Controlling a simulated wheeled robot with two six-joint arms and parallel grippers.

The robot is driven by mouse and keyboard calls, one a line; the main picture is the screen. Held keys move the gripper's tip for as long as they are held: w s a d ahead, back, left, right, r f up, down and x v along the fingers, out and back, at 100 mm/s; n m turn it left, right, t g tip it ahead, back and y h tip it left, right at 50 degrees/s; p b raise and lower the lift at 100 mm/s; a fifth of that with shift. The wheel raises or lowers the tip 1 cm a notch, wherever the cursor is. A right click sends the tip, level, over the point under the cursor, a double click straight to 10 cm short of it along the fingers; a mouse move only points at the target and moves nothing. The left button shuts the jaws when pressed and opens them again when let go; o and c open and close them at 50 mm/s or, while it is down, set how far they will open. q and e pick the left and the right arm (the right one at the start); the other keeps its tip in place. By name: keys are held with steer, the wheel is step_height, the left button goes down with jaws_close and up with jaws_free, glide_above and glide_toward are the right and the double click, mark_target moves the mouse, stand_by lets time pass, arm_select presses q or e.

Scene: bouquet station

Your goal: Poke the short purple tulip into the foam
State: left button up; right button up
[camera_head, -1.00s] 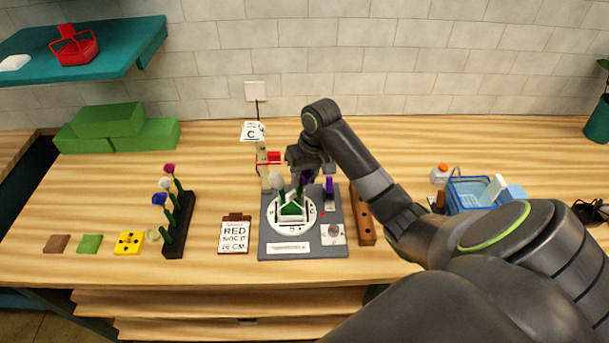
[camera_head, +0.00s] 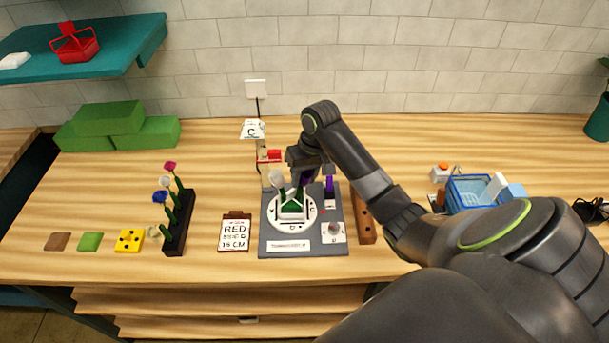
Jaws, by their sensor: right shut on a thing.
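The green foam (camera_head: 291,208) sits in a white round dish (camera_head: 277,222) on a grey board (camera_head: 268,234). A pale flower (camera_head: 276,178) stands at the foam's left. My right gripper (camera_head: 306,172) is shut on the short purple tulip (camera_head: 308,175), just above and behind the foam's right side. The gripper hides most of the tulip, and I cannot tell whether its stem touches the foam. My left gripper is not in view.
A purple upright piece (camera_head: 329,186) stands at the board's right. A brown wooden block (camera_head: 363,222) lies beside it. A dark rack (camera_head: 179,225) with red, white and blue flowers stands left, beyond a clipboard card (camera_head: 235,232). A blue basket (camera_head: 467,193) is at right.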

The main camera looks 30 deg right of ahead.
steer(key=shift+f, duration=0.4)
stand_by(0.6)
stand_by(0.6)
steer(key=o, duration=0.7)
steer(key=shift+o, duration=0.2)
steer(key=shift+s+d+r, duration=0.1)
steer(key=shift+d+r, duration=0.05)
steer(key=shift+r, duration=0.95)
steer(key=shift+s+d+r, duration=0.1)
steer(key=shift+d+r, duration=0.05)
steer(key=shift+r, duration=0.9)
steer(key=shift+s+d+r, duration=0.1)
steer(key=shift+d+r, duration=0.05)
steer(key=shift+r, duration=0.95)
